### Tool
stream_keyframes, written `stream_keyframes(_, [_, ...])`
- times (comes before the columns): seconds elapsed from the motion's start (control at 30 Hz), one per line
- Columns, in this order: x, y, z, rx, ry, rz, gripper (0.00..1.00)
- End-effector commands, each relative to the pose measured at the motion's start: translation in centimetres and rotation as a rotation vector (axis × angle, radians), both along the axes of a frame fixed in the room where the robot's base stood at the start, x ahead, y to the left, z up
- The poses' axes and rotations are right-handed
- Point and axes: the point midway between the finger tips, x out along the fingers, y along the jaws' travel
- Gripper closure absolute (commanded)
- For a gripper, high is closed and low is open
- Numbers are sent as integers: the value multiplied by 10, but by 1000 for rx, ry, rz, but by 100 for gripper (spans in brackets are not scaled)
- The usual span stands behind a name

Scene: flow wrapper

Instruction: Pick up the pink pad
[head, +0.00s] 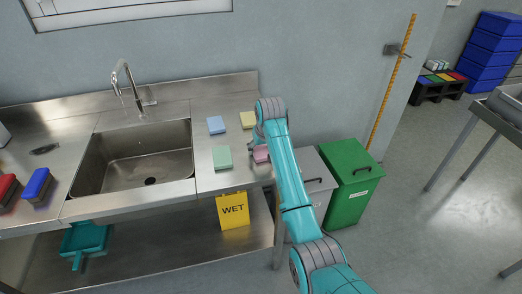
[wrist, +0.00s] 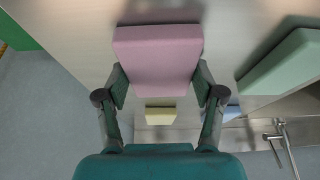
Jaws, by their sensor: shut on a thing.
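The pink pad (wrist: 158,57) is between the two fingers of my gripper (wrist: 158,88) in the wrist view, and the gripper is shut on it. In the head view the pink pad (head: 261,154) shows at the right end of the steel counter, partly hidden by my arm. My gripper is mostly hidden behind the arm there. I cannot tell whether the pad touches the counter.
A green pad (head: 222,158), a blue pad (head: 216,125) and a yellow pad (head: 248,120) lie on the counter (head: 205,185) nearby. The sink (head: 135,160) is to the left. A green bin (head: 350,180) and a grey bin (head: 316,172) stand right of the counter.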

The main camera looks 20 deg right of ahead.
Motion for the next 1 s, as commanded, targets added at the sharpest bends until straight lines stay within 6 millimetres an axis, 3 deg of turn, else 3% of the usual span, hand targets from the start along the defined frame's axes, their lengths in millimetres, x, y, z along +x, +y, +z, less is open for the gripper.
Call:
stream_keyframes(0.17, [0, 0, 7, 0, 0, 0, 55])
stream_keyframes(0.5, [1, 0, 69, 0, -3, 0, 55])
stream_keyframes(0.7, [0, 0, 96, 0, 0, 0, 55])
stream_keyframes(1.0, [0, 0, 105, 0, 1, 0, 55])
